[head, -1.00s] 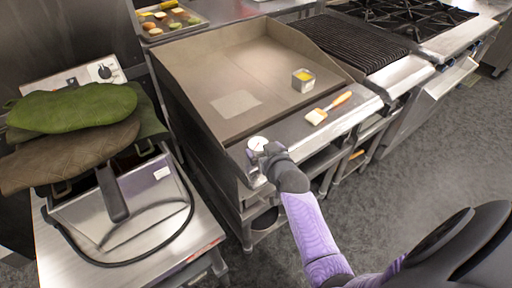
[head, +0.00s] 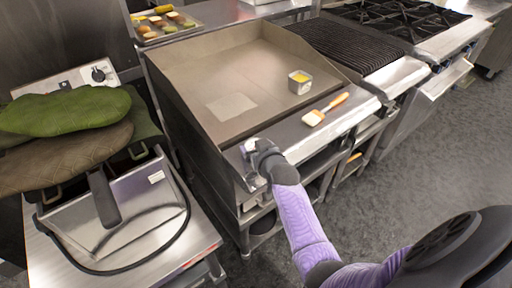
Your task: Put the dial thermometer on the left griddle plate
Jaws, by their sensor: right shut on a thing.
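The dial thermometer (head: 249,146) shows as a small pale round thing at the griddle's front left corner, partly hidden by my right gripper (head: 256,152). My right gripper is shut on it, just over the front ledge. The griddle (head: 250,67) is a wide brown-grey plate with raised side and back walls. A paler rectangular patch (head: 231,105) lies on its left part, behind and to the left of the gripper. Whether the thermometer touches the ledge cannot be told. My left gripper is not in view.
A small square container with yellow contents (head: 299,82) stands on the griddle's right part. A brush with an orange handle (head: 326,109) lies on the front ledge. A ribbed grill (head: 350,44) is to the right. A fryer under green and brown mitts (head: 68,110) stands left.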

